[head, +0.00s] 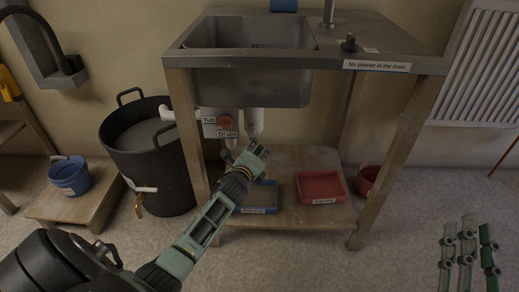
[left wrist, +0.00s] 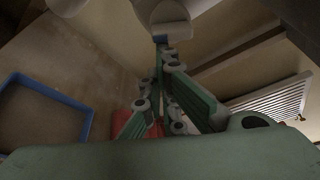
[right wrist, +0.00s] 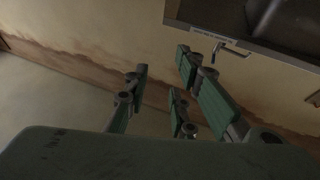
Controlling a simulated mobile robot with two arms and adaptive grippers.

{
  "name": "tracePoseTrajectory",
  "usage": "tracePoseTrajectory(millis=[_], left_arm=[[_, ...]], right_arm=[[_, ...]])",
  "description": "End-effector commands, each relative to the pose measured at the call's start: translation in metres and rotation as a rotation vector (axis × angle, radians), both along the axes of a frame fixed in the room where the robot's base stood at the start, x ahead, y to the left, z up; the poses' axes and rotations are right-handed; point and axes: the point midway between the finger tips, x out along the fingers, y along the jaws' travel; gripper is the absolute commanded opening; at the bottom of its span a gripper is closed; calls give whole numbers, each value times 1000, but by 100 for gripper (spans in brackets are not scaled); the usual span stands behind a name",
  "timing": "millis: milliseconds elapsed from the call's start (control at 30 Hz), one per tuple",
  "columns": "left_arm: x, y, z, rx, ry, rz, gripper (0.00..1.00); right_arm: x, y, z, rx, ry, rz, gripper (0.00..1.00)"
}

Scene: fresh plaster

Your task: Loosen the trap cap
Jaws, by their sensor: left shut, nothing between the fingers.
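The white trap (head: 254,118) hangs below the sink basin. In the left wrist view a pale rounded piece at the trap's lower end (left wrist: 170,14) shows just past my fingertips; I cannot tell whether it is the cap. My left gripper (head: 262,150) is just below the trap, its fingers closed together and empty. In the left wrist view the fingertips (left wrist: 160,42) come close to the pale piece; contact cannot be told. My right gripper (head: 468,226) is open and empty at the right, away from the sink; its spread fingers also show in the right wrist view (right wrist: 160,85).
Sink legs and the lower shelf (head: 290,160) frame the space. A "Tub/Drain" plate (head: 209,130) and a black tub (head: 165,180) stand left.

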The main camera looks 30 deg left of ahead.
Motion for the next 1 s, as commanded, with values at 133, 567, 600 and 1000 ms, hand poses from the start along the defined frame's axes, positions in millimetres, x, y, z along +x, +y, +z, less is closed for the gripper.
tracePoseTrajectory(millis=[133, 567, 600, 1000], left_arm=[[0, 0, 0, 1, 0, 0, 0], [-4, 6, 4, 75, 45, -1, 0], [-5, 8, 5, 90, 54, 0, 0], [-8, 15, 5, 255, 153, 2, 0]], right_arm=[[0, 0, 0, 0, 1, 0, 23], [9, -6, -59, -81, 304, -17, 23], [9, -8, -70, -95, 359, -21, 23], [-39, -35, -177, -231, 920, -56, 23]])
